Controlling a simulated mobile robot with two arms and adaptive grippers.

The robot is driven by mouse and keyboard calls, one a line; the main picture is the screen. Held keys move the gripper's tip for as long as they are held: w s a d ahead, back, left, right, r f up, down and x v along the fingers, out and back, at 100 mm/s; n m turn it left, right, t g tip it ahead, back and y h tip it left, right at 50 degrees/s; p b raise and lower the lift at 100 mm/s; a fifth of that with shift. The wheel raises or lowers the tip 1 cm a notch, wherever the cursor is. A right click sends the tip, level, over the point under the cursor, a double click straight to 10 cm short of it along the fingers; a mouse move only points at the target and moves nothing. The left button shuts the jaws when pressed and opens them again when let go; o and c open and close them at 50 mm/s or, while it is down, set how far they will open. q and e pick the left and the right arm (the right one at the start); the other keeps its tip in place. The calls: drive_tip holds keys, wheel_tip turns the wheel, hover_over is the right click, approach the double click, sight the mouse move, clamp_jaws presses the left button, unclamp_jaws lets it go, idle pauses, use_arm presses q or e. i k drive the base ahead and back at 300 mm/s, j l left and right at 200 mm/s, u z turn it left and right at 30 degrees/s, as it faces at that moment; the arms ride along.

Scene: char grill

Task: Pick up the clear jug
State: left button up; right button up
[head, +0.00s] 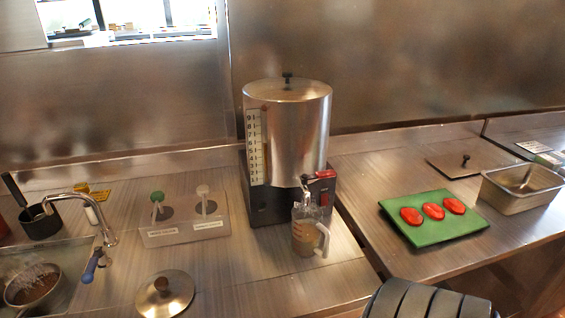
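The clear jug (304,238) stands upright on the steel counter, in front of the large steel dispenser (287,140) and below its tap. Its pale handle (323,240) is on the right side. The lower part of the jug looks brownish; I cannot tell whether that is liquid or the counter seen through it. The tap with a red handle (326,174) is just above the jug's rim. Neither of my grippers is in view.
A round lid (165,294) lies left of the jug. A control panel with green and white knobs (185,218) is behind it. A green board (465,227) with red patties is to the right. A dark ribbed shape, unclear, is at the bottom right.

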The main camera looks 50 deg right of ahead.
sight(306, 227)
drive_tip(key=z, duration=1.85)
